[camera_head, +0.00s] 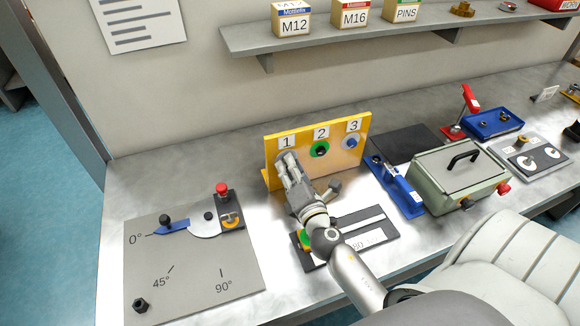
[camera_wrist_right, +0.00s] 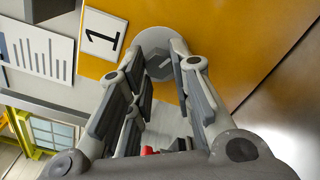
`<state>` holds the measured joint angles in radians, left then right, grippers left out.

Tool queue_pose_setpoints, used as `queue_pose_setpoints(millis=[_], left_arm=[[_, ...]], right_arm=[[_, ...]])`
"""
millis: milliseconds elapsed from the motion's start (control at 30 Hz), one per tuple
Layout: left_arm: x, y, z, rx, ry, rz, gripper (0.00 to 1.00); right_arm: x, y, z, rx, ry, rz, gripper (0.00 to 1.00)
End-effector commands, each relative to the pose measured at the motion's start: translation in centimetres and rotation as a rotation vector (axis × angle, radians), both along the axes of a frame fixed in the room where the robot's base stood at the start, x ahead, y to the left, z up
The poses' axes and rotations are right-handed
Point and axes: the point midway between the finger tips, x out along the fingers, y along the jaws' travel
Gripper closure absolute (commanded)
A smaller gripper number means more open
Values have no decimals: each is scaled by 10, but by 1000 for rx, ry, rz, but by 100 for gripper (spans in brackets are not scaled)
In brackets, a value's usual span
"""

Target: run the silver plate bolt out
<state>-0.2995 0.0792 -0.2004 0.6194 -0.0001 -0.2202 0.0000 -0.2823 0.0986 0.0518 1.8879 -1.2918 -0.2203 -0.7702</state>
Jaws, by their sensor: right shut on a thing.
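A yellow upright panel (camera_head: 338,165) stands on the bench with positions labelled 1, 2 and 3. Position 2 has a green ring (camera_head: 319,149) and position 3 a blue one (camera_head: 351,141). My right gripper (camera_head: 287,160) is at position 1, below its label, and hides the fastener there in the head view. In the right wrist view the silver bolt (camera_wrist_right: 160,66) shows a hex head on a round grey plate (camera_wrist_right: 157,37) against the yellow panel. The fingers of my right gripper (camera_wrist_right: 165,55) are closed on the head from both sides. My left gripper is out of view.
A grey angle board (camera_head: 190,265) with a blue lever and red knob lies left. A flat black-and-white device (camera_head: 365,235) is in front of the panel. A blue clamp (camera_head: 400,190) and green box (camera_head: 455,180) stand right. A shelf (camera_head: 350,35) runs above.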

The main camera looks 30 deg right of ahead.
Motion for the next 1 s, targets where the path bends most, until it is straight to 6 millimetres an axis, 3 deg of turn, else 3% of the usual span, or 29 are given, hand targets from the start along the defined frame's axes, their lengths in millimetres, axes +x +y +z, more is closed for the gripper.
queue_pose_setpoints(millis=[233,267,467,767,1000], left_arm=[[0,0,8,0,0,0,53],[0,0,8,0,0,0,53],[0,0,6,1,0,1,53],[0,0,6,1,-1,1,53],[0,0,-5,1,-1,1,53]], right_arm=[[-1,-1,-1,-299,75,0,100],[-1,-1,-2,-317,79,0,78],[-1,-1,-2,-304,75,0,54],[-2,-1,-2,-302,74,-1,54],[-32,6,-5,-302,75,0,54]])
